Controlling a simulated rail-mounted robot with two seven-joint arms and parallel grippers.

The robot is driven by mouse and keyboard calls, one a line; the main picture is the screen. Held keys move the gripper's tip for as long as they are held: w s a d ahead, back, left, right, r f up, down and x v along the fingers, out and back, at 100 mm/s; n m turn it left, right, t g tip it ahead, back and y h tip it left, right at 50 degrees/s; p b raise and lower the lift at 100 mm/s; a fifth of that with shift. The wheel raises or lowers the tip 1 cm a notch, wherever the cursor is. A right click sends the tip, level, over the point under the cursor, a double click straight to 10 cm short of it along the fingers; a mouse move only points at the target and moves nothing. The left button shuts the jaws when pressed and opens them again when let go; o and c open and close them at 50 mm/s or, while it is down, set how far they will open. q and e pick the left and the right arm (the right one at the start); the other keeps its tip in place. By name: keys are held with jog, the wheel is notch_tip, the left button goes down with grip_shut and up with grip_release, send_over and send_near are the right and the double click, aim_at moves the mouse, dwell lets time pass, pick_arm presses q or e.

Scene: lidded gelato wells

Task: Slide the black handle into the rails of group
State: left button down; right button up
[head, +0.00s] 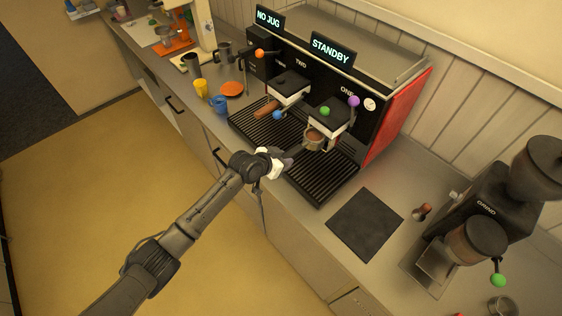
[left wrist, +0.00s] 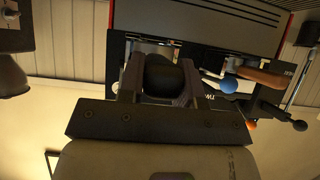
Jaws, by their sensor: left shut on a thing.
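The black handle is a portafilter with a metal basket (head: 314,138), which shows dark coffee inside. My left gripper (head: 285,158) is shut on its handle in front of the espresso machine. In the left wrist view the black handle (left wrist: 164,76) sits between the two fingers. The basket is just below and in front of the group marked ONE (head: 325,118); whether it touches the rails I cannot tell. Group TWO (head: 288,88) has a wooden-handled portafilter (head: 265,110) at it, which also shows in the left wrist view (left wrist: 262,77). My right gripper is not in view.
The drip tray (head: 328,178) lies under the groups. A dark mat (head: 365,224), a tamper (head: 422,211) and a grinder (head: 470,240) are at the right. Yellow (head: 201,88) and blue (head: 218,104) cups stand left. Displays read NO JUG and STANDBY.

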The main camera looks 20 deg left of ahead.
aim_at(291, 152)
pick_arm(q)
jog(key=shift+w+d+b, duration=0.35)
jog(key=shift+w, duration=0.2)
jog(key=shift+w+d, duration=0.2)
jog(key=shift+w, duration=0.1)
jog(key=shift+w+b, duration=0.1)
jog(key=shift+b, duration=0.25)
jog(key=shift+w+d+b, duration=0.35)
jog(key=shift+w+b, duration=0.05)
jog(key=shift+w, duration=0.1)
jog(key=shift+w+d, duration=0.1)
jog(key=shift+w, duration=0.2)
jog(key=shift+w+d+b, duration=0.25)
jog(key=shift+w+b, duration=0.05)
jog(key=shift+b, duration=0.2)
jog(key=shift+w+d+r, duration=0.1)
jog(key=shift+w, duration=0.05)
